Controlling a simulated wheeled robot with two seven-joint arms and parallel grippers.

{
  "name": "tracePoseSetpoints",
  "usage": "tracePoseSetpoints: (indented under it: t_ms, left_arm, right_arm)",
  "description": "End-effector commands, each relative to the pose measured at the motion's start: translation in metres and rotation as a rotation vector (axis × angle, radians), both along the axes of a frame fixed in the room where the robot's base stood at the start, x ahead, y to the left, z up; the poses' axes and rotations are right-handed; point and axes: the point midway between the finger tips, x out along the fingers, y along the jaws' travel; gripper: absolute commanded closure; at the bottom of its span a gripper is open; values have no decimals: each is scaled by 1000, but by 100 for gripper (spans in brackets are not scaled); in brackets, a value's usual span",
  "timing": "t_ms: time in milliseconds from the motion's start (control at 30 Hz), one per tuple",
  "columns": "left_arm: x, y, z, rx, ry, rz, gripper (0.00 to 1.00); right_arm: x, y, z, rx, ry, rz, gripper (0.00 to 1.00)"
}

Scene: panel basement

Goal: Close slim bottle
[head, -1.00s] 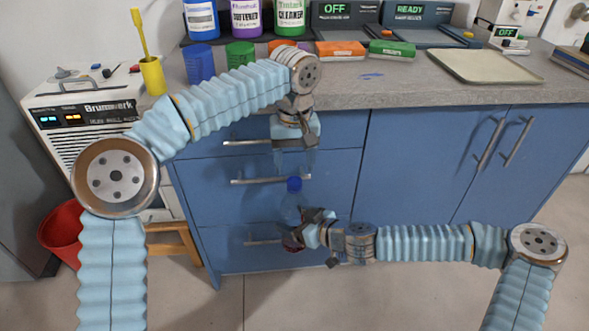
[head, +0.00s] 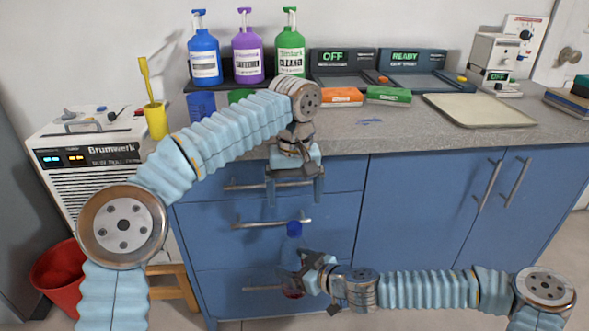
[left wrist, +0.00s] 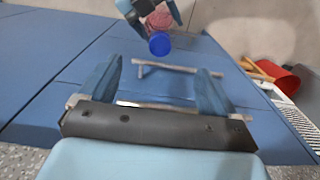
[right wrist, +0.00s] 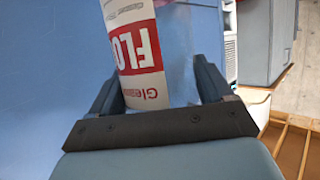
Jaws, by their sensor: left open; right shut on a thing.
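The slim bottle (head: 289,262) is clear, with a blue cap (head: 294,228) at its top. My right gripper (head: 304,272) is shut around its body and holds it upright in front of the drawers. In the right wrist view a white and red label (right wrist: 137,45) shows between the fingers. My left gripper (head: 295,197) is open and empty, pointing down above the cap, with a gap between them. In the left wrist view the blue cap (left wrist: 159,44) lies beyond the open fingers. I cannot tell how tightly the cap sits on the bottle.
Blue drawers (head: 220,215) with metal handles stand close behind both grippers. The grey counter (head: 400,130) above carries several pump bottles, colored boxes and a tray (head: 478,109). A red bucket (head: 60,278) and a wooden stool (head: 180,285) stand at the left.

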Motion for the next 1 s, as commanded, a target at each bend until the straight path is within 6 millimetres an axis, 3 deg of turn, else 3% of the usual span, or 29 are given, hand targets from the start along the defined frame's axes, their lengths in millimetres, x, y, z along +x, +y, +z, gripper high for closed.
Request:
tracePoseSetpoints:
  t_ms: [100, 233, 600, 1000]
  left_arm:
    - [0, -2, 31, -4, -4, 0, 9]
    - [0, -2, 57, -3, -2, 1, 9]
    - [0, 0, 83, 0, 1, 1, 9]
    - [0, 0, 85, 0, -1, -1, 9]
  right_arm:
    - [0, 0, 0, 1, -1, 0, 100]
    - [0, 0, 0, 1, -1, 0, 100]
    - [0, 0, 0, 0, -1, 0, 100]
    - [0, 0, 0, 1, -1, 0, 100]
